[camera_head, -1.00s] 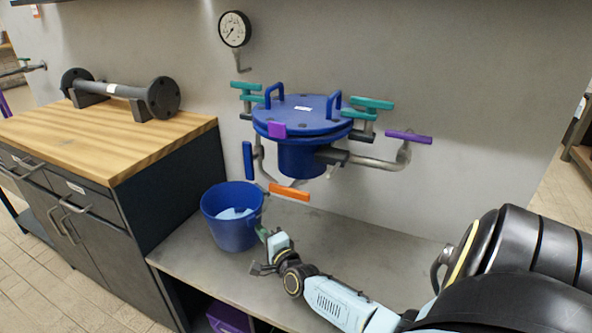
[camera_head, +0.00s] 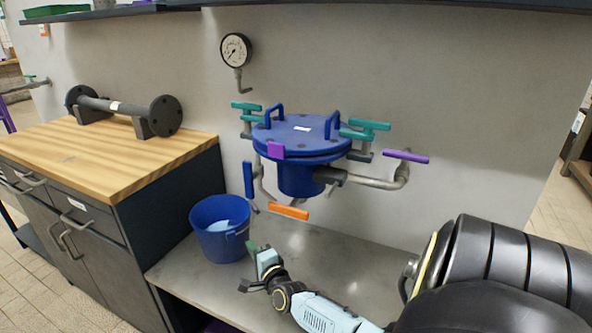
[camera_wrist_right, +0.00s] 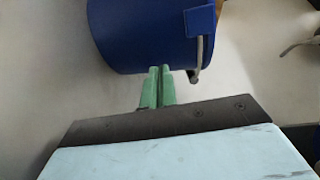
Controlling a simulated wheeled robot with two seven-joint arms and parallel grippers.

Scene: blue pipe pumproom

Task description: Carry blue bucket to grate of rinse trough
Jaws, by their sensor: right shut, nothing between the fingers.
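The blue bucket (camera_head: 219,241) stands upright on the low grey bench, below the blue flanged vessel, with something light blue inside it. In the right wrist view the bucket (camera_wrist_right: 140,40) fills the top, with its wire handle hanging down the side from a blue lug. My right gripper (camera_head: 252,247) is at the bucket's right side. Its green fingers (camera_wrist_right: 157,86) are shut together with nothing between them, and their tips are at or very close to the bucket wall, left of the handle wire; contact cannot be told. My left gripper is not in view. I see no rinse trough or grate.
The grey bench (camera_head: 330,258) is clear right of the bucket. A blue vessel (camera_head: 300,140) with teal, purple and orange valve handles (camera_head: 289,212) hangs above it. A wooden-topped cabinet (camera_head: 150,160) bearing a flanged pipe stands left. A gauge (camera_head: 236,50) is on the wall.

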